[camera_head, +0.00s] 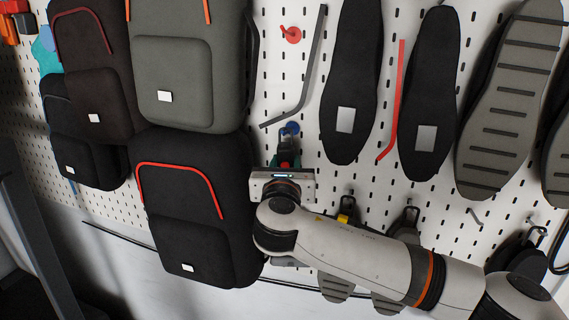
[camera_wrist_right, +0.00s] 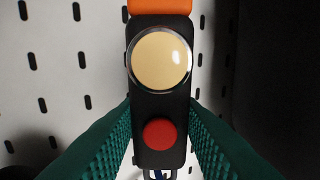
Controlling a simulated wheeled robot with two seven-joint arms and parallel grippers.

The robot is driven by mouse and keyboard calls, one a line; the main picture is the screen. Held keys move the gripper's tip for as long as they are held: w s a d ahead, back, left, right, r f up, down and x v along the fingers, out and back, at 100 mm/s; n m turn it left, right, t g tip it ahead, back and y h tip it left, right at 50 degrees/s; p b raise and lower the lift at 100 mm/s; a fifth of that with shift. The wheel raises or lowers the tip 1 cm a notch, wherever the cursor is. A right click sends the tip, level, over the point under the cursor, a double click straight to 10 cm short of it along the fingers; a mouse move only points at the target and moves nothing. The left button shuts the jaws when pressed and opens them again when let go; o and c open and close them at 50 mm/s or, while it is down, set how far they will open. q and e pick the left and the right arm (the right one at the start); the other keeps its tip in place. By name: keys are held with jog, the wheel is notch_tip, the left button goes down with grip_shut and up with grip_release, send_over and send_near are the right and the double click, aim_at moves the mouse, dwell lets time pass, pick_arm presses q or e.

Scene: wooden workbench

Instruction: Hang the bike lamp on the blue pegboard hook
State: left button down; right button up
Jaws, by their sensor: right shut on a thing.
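The bike lamp (camera_wrist_right: 160,100) has a black body, a round cream lens, a red button and an orange part at its top edge in the right wrist view. My right gripper (camera_wrist_right: 160,135) is shut on its sides with green ribbed fingers. In the head view the right gripper (camera_head: 287,157) is at the pegboard (camera_head: 268,95), just below the blue hook (camera_head: 291,128). The lamp is mostly hidden there, so I cannot tell whether it touches the hook. A small blue piece shows below the lamp in the wrist view. My left gripper is not in view.
A black bag (camera_head: 185,215) with red trim hangs close left of the right gripper. A red hook (camera_head: 290,35) and a bent grey bar (camera_head: 305,75) are above. Dark insoles (camera_head: 350,80) hang to the right. Small dark items hang below, near my right forearm.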

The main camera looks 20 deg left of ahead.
dwell(0.4)
jog(key=o, duration=1.2)
